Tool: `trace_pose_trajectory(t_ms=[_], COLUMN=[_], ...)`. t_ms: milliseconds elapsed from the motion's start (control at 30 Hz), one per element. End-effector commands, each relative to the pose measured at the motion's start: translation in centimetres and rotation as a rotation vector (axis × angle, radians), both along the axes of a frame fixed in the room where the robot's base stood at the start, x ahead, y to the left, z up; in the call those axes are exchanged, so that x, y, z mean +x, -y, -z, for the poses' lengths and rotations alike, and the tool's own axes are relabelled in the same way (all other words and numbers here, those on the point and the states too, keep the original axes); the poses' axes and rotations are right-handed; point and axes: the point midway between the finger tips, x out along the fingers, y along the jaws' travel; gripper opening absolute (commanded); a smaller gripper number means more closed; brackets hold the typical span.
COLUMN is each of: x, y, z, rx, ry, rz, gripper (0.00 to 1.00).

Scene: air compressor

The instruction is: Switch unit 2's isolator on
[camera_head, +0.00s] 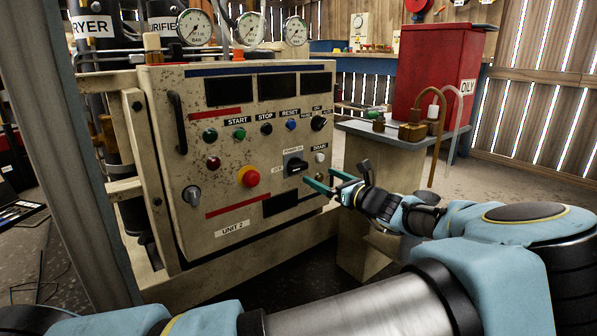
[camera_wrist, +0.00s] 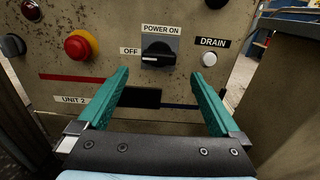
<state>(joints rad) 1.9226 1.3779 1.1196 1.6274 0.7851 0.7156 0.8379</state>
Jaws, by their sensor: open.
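Unit 2's isolator is a black rotary switch (camera_head: 296,165) on the front of the beige panel (camera_head: 225,120). In the wrist view the isolator (camera_wrist: 158,49) has the label POWER ON above it and OFF to its left. Its handle appears to lie roughly sideways, towards OFF. My gripper (camera_head: 319,178) has green fingers and is open and empty in front of the panel. In the wrist view the gripper's fingertips (camera_wrist: 159,74) lie either side of the isolator and a little below it. I see no contact with the switch.
A red emergency button (camera_wrist: 80,46) is left of the isolator, and a white DRAIN button (camera_wrist: 209,59) is close to its right. START, STOP and RESET buttons (camera_head: 266,129) sit above. A small side table (camera_head: 400,131) with brass fittings stands right of the panel.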

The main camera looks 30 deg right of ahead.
Motion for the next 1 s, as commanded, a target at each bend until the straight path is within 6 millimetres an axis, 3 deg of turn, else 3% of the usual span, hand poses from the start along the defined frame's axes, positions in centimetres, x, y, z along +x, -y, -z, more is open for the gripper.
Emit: trace_pose_trajectory(t_ms=[300,500,900,1000], x=[5.9,8.4,9.2,9.2], y=[-1.3,-1.7,-1.9,-1.9], z=[0.4,0.2,0.0,0.0], rx=[-0.001,-0.002,-0.001,-0.001], ry=[0.000,-0.001,-0.001,-0.001], rz=[-0.003,-0.001,0.000,-0.001], gripper=[1.00,1.00,1.00,0.90])
